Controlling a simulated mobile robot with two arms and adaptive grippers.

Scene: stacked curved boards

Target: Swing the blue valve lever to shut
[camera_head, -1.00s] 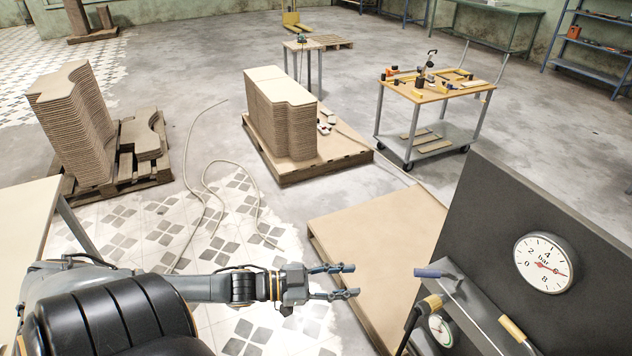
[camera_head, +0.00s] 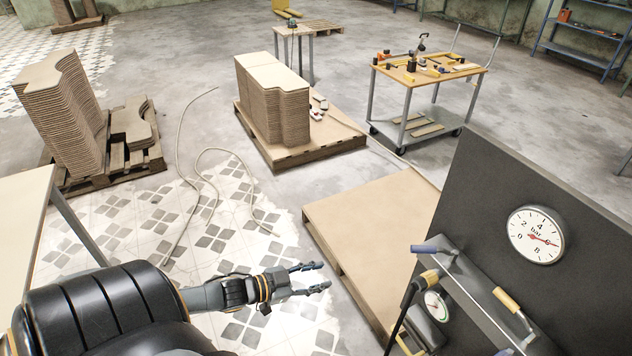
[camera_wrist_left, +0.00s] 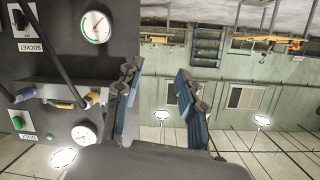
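The blue valve lever (camera_head: 430,249) is on the dark gauge panel at the right of the head view. Its blue grip points left, toward my left gripper. My left gripper (camera_head: 325,276) is open and empty, to the left of the lever and clearly apart from it. In the left wrist view, the open fingers (camera_wrist_left: 158,95) have nothing between them. A small bluish grip (camera_wrist_left: 24,94) at that view's left edge looks like the blue lever. My right gripper is not in view.
Yellow-gripped levers (camera_head: 507,299) and a round gauge (camera_head: 536,235) share the panel (camera_head: 480,210). A low board-topped pallet (camera_head: 375,225) lies behind my gripper. Board stacks (camera_head: 275,95) and a tool cart (camera_head: 430,80) stand farther back.

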